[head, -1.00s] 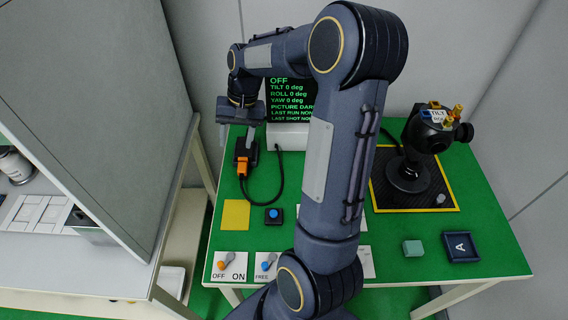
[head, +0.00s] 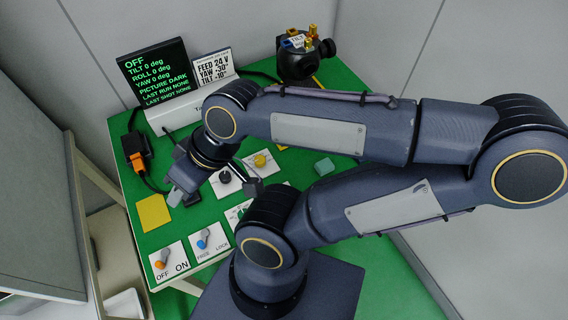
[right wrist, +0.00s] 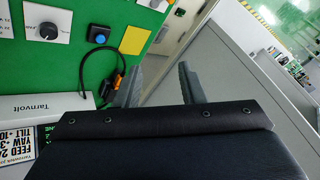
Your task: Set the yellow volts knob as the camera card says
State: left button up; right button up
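The yellow knob (head: 261,160) sits on a white plate at the middle of the green table in the head view; its pointer setting is too small to read. The camera card (head: 212,67) stands at the back and reads FEED 24 V, with YAW 30 and TILT 10 lines whose signs I cannot read surely. My right gripper (head: 212,192) is over the table, in front and left of the yellow knob, with fingers apart. The right wrist view shows its fingers (right wrist: 160,75) open and empty. My left gripper is not in view.
A dark knob (head: 224,177) is beside the yellow one. The screen (head: 155,72) reads OFF. An orange switch (head: 160,260) and blue switch (head: 203,240) line the front edge. A black camera (head: 303,55) stands at the back. A blue button (right wrist: 100,37) shows in the right wrist view.

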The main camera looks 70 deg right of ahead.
aim_at(260, 160)
jog(key=z, duration=0.45)
jog(key=k+l+z, duration=0.1)
jog(key=z, duration=0.35)
jog(key=l+z, duration=0.1)
jog(key=z, duration=0.4)
jog(key=l+z, duration=0.1)
jog(key=z, duration=0.35)
jog(key=k, duration=0.05)
